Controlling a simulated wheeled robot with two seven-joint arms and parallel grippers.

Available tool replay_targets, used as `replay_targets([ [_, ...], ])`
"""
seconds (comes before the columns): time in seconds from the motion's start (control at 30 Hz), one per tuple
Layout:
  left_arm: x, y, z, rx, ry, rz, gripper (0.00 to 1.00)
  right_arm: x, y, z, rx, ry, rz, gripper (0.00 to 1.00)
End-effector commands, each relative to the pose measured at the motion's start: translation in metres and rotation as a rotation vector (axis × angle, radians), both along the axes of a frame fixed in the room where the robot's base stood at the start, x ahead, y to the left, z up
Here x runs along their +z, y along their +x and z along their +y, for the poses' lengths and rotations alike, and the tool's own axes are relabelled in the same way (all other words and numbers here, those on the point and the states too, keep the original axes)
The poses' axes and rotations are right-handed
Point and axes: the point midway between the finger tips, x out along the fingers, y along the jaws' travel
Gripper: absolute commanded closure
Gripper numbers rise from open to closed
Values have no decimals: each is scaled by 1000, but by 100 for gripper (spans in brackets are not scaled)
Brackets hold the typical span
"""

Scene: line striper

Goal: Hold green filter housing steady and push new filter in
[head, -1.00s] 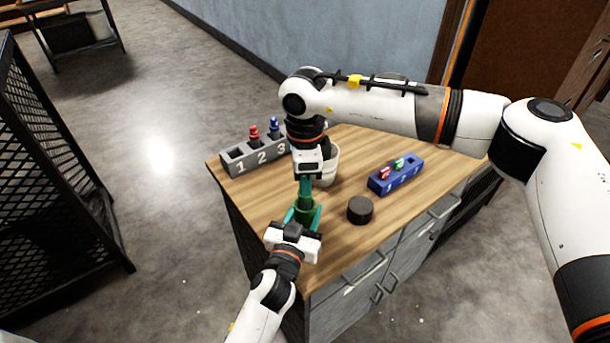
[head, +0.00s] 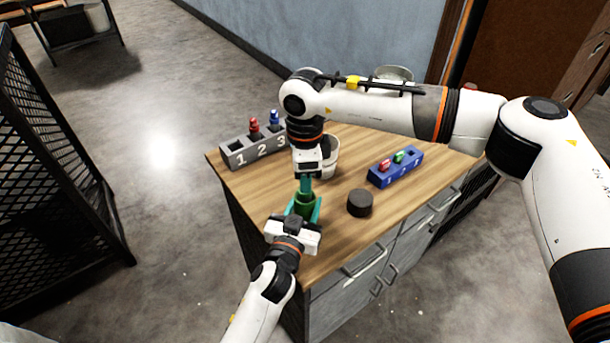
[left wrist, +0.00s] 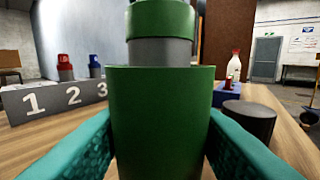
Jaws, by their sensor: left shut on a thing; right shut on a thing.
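The green filter housing (left wrist: 160,120) stands upright at the table's near left part, and also shows small in the head view (head: 304,203). My left gripper (head: 302,212) is shut around its sides, with teal fingers either side in the left wrist view. The new filter (left wrist: 162,20), with a green top and grey body, stands upright in the housing's mouth. A short grey band shows between its green top and the housing rim. My right gripper (head: 305,184) points straight down over the housing, shut on the filter, which its fingers mostly hide in the head view.
A grey numbered rack (head: 236,154) with red and blue pieces stands at the back left. A white bucket (head: 331,160) is behind my right gripper. A dark round cap (head: 360,203) and a blue numbered holder (head: 379,181) sit to the right on the wooden tabletop (head: 320,262).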

Motion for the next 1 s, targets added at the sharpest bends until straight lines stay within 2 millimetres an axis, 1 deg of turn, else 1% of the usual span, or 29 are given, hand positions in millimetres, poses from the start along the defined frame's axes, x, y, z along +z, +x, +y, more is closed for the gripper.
replay_targets([
  [0.27,0,0,0,0,0,1,92,-2,0,0,0,0,0,100],
  [1.0,0,0,0,0,0,1,92,-20,0,0,0,0,1,100],
])
